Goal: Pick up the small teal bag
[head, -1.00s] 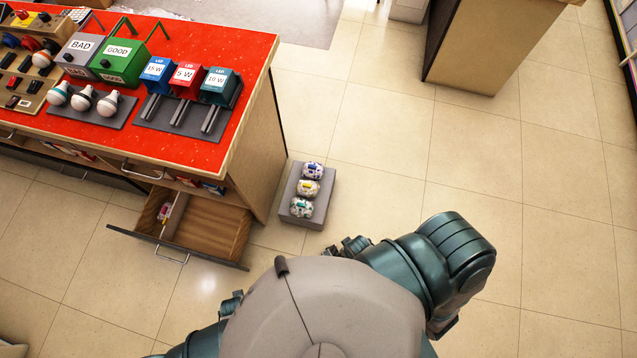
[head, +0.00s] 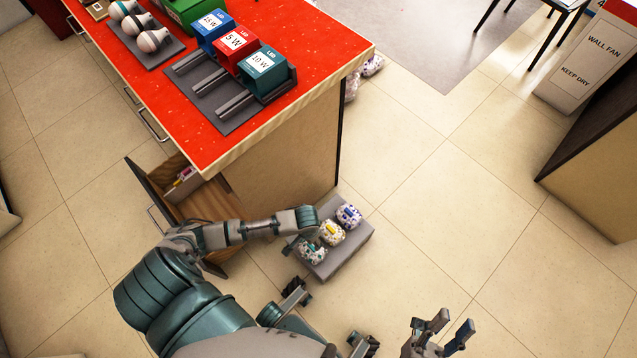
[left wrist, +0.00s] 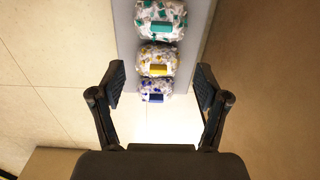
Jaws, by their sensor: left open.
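The small teal bag (head: 312,254), white with teal specks and a teal label, lies at the near end of a grey block on the floor. In the left wrist view, the teal bag (left wrist: 160,20) is at the top edge, partly cut off. My left arm reaches over the block's left side in the head view, its gripper mostly hidden there. In the left wrist view, my left gripper (left wrist: 160,85) is open and empty, with the bags beyond its fingers. My right gripper (head: 452,326) is at the bottom right of the head view, fingers apart and empty, away from the bags.
A yellow-labelled bag (head: 332,232) and a blue-labelled bag (head: 348,215) share the grey block (head: 352,252) with the teal one. A red-topped counter (head: 300,35) with an open drawer (head: 190,200) stands close left. The floor right of the block is clear.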

